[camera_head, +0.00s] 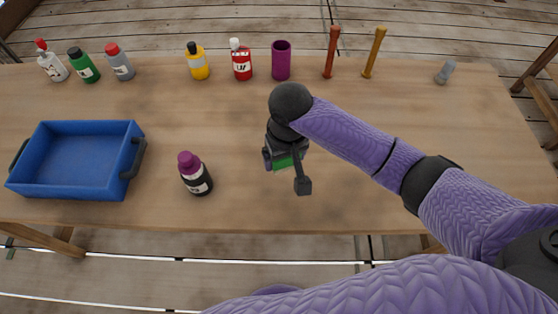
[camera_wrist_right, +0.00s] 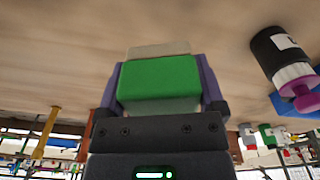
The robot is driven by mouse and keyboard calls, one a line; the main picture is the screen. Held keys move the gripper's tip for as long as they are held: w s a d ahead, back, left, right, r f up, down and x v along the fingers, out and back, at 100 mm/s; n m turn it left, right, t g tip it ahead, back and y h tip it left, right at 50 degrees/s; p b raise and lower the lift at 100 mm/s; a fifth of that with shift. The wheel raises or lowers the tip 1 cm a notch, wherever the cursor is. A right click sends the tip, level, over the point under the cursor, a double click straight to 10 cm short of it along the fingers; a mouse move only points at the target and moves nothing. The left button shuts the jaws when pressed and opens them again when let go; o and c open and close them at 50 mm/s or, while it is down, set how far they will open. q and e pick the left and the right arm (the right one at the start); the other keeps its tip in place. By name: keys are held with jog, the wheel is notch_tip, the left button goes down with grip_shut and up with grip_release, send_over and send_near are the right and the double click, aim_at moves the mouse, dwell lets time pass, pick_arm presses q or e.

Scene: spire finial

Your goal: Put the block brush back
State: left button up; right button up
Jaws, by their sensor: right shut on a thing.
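My right gripper (camera_head: 285,172) is over the middle of the table, right of the black bottle. It is shut on a green block with a pale beige layer, which looks like the block brush (camera_head: 283,161). In the right wrist view the block brush (camera_wrist_right: 158,80) sits between the two purple fingers, its beige layer on the far side. Whether it touches the table is hard to tell. The gripper hides most of it in the head view. My left gripper is not in view.
A black bottle with a purple cap (camera_head: 196,174) stands left of the gripper. A blue tray (camera_head: 75,197) is at the left. Several bottles, a purple cup (camera_head: 281,60), a red stick (camera_head: 332,52), a yellow stick (camera_head: 374,52) and a grey object (camera_head: 445,72) line the back edge.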

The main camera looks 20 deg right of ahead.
aim_at(284, 187)
jog(key=f+b, duration=0.1)
jog(key=f, duration=0.2)
jog(key=f+b, duration=0.2)
jog(key=f, duration=0.1)
jog(key=f+b, duration=0.1)
jog(key=f, duration=0.3)
jog(key=shift+s, duration=0.25)
jog(key=shift+r, duration=0.25)
jog(key=o, duration=0.9)
jog(key=shift+f, duration=0.1)
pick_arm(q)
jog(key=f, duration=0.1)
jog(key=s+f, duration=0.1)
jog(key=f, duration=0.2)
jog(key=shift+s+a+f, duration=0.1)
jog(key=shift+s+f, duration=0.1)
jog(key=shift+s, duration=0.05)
